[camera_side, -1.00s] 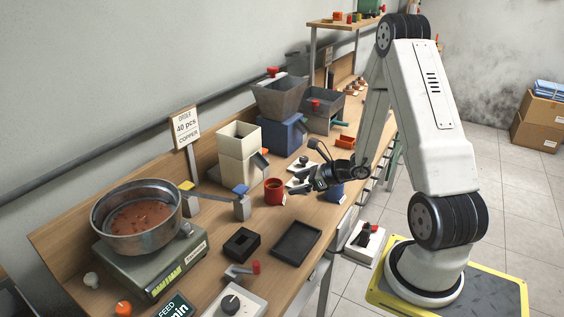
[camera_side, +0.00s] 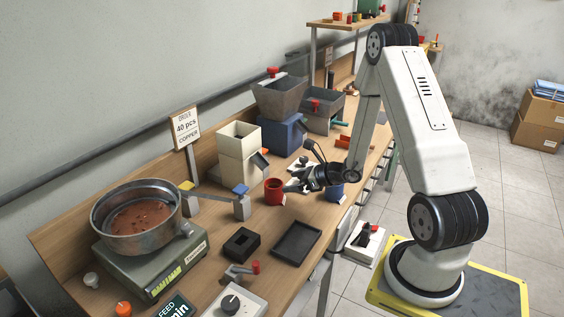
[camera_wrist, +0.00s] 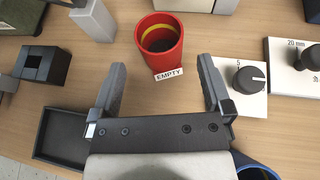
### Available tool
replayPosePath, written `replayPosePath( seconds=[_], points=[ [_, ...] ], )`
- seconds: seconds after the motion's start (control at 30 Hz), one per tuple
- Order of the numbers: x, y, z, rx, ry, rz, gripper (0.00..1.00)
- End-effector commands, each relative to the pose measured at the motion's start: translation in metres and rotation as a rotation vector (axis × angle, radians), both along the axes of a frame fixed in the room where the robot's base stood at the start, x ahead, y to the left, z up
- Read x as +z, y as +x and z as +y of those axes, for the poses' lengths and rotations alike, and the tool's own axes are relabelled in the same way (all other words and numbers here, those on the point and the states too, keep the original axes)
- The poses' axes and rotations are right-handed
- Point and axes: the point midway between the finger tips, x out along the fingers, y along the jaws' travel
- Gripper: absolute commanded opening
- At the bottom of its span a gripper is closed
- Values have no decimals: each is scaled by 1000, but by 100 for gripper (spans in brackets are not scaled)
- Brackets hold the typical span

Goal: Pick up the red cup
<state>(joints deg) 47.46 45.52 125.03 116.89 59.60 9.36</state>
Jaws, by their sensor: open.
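The red cup (camera_side: 273,191) stands upright on the wooden bench, to the left of my gripper in the side view. In the wrist view the red cup (camera_wrist: 160,50) is ahead of the jaws, roughly centred between them, with an "EMPTY" label in front of it. Its inside shows a yellow band and no visible contents. My gripper (camera_side: 290,186) is close to the cup. In the wrist view my gripper (camera_wrist: 160,82) is open, with nothing between its two fingers, and the cup lies beyond the fingertips.
A blue cup (camera_side: 335,193) stands behind my gripper. A black tray (camera_side: 297,243) and a black square block (camera_side: 241,243) lie nearer the front. A grey post (camera_side: 242,207) stands left of the red cup. A dial box (camera_wrist: 240,82) is close to the right finger.

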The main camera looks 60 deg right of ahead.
Motion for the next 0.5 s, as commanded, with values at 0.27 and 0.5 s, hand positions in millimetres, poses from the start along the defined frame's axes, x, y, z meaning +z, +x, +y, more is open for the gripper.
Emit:
replayPosePath(
  seconds=[0.27, 0.5],
  points=[
    [-11, 25, 7, 3, 0, 0, 100],
    [-19, 43, 10, 2, 0, 0, 100]
  ],
)
